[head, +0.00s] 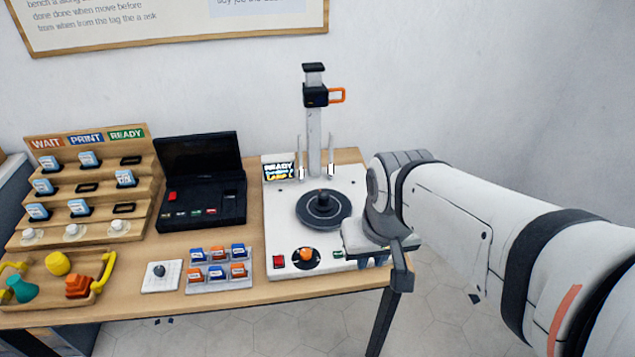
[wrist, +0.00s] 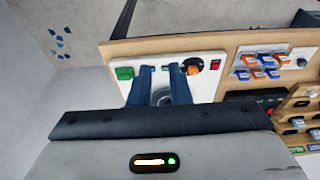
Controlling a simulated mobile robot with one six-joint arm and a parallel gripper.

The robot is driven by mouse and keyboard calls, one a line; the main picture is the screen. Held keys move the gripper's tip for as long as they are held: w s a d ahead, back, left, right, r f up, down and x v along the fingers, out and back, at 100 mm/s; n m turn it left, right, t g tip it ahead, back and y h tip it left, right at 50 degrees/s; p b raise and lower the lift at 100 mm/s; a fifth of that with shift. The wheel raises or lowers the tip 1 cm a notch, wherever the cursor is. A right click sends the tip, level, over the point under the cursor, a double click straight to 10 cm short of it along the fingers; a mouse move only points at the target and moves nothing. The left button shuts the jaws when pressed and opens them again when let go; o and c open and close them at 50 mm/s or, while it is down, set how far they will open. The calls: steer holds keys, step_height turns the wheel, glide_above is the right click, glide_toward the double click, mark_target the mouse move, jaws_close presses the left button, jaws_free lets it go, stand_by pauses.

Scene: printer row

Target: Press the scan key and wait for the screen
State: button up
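The scanner is a white base (head: 276,215) with a black turntable (head: 323,209) and a post. Its small screen (head: 279,170) is lit and shows READY with smaller lines beneath. A red key (head: 279,261), an orange knob (head: 306,254) and a green key (head: 338,253) line its front edge; none has a readable scan label. My gripper (head: 373,260) is at the base's front right corner, right of the green key. In the wrist view its blue fingers (wrist: 160,68) are apart and empty, between the green key (wrist: 124,73) and the orange knob (wrist: 193,67). Fingertip height is unclear.
A black case (head: 203,180) with an open lid stands left of the scanner. Further left are a stepped wooden rack (head: 140,189) of cards and a tray (head: 100,283) with coloured pieces. Several small blocks (head: 218,267) lie in front. The table's right edge is near my gripper.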

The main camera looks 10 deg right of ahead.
jaws_close()
stand_by(1.1)
